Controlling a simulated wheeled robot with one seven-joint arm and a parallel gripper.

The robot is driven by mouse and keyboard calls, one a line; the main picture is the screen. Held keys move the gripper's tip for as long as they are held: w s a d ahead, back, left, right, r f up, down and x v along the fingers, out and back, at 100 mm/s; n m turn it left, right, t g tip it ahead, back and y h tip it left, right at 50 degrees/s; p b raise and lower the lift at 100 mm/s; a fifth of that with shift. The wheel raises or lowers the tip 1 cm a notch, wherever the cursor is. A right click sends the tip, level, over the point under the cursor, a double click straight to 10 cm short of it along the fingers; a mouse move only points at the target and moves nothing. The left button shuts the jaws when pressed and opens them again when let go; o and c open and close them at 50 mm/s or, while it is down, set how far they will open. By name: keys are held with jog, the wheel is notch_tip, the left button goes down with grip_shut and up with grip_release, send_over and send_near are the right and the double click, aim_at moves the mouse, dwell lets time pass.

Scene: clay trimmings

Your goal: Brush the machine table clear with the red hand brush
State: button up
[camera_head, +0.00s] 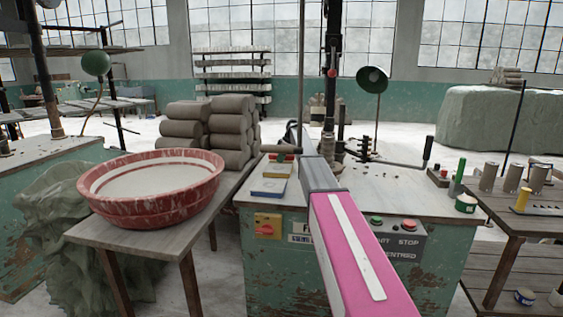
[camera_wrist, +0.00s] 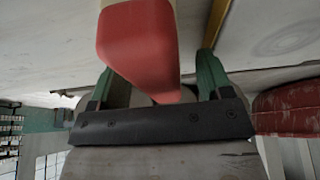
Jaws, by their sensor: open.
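The machine table (camera_head: 390,192) is a pale top on a worn green cabinet, with dark clay crumbs (camera_head: 366,150) around the machine's column. In the wrist view a red block-like part with a pale end, apparently the red hand brush (camera_wrist: 140,45), lies between the green fingers of my gripper (camera_wrist: 155,78). The fingers are open, with a gap visible beside the red part. In the head view my pink and grey arm reaches over the table and covers part of it. A small red and green patch shows at the table's left side, too small to make out.
A blue and yellow box (camera_head: 268,187) lies on the machine table's left. A green lamp (camera_head: 373,80) rises behind. Pots (camera_head: 488,178) stand at right.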

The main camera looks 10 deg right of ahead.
jog(key=shift+f, duration=0.1)
jog(key=c, duration=1.1)
jog(key=shift+o, duration=0.2)
